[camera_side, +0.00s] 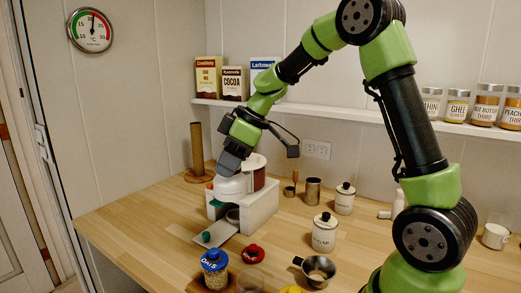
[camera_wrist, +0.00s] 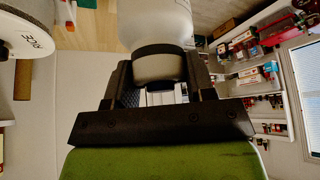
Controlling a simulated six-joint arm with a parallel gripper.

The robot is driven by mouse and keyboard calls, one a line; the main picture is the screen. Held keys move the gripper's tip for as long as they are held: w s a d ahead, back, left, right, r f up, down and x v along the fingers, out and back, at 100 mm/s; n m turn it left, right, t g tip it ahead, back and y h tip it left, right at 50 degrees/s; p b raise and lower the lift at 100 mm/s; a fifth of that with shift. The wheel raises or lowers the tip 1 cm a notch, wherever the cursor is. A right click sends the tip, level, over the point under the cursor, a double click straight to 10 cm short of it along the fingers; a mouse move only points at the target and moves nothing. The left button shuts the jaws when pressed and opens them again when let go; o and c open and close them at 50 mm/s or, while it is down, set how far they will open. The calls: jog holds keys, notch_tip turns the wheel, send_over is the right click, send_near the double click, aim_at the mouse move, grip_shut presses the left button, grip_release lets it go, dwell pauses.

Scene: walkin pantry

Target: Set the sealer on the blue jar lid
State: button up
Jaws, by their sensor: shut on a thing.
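The sealer (camera_wrist: 158,28) is a pale, rounded cylinder with a dark band, held between my gripper's fingers in the wrist view. In the side view the white sealer (camera_side: 229,186) hangs under my gripper (camera_side: 231,168), in front of a white appliance that it partly overlaps. My gripper (camera_wrist: 160,88) is shut on it. The blue jar lid (camera_side: 214,260) is on a glass jar of pale contents at the front of the counter, below and apart from the sealer. The sealer's lower end is hard to tell from the appliance behind.
The white appliance (camera_side: 261,207) stands close to the sealer. A red lid (camera_side: 253,253) is right of the blue one; a yellow lid (camera_side: 293,290) is at the bottom edge. A metal cup with a handle (camera_side: 318,270) and white canisters (camera_side: 324,234) stand to the right. The counter's left (camera_side: 135,215) is clear.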

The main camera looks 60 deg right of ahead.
jog(key=a+n+g+y, duration=0.1)
jog(key=a+n+y, duration=0.15)
jog(key=a, duration=0.45)
jog(key=shift+n+h, duration=0.45)
jog(key=shift+s+d+f, duration=0.1)
jog(key=shift+s+f, duration=0.05)
jog(key=shift+f, duration=2.65)
jog(key=shift+s+f, duration=0.1)
jog(key=shift+f, duration=2.7)
jog(key=shift+f, duration=0.85)
jog(key=o, duration=1.5)
notch_tip(320, 180, up, 7)
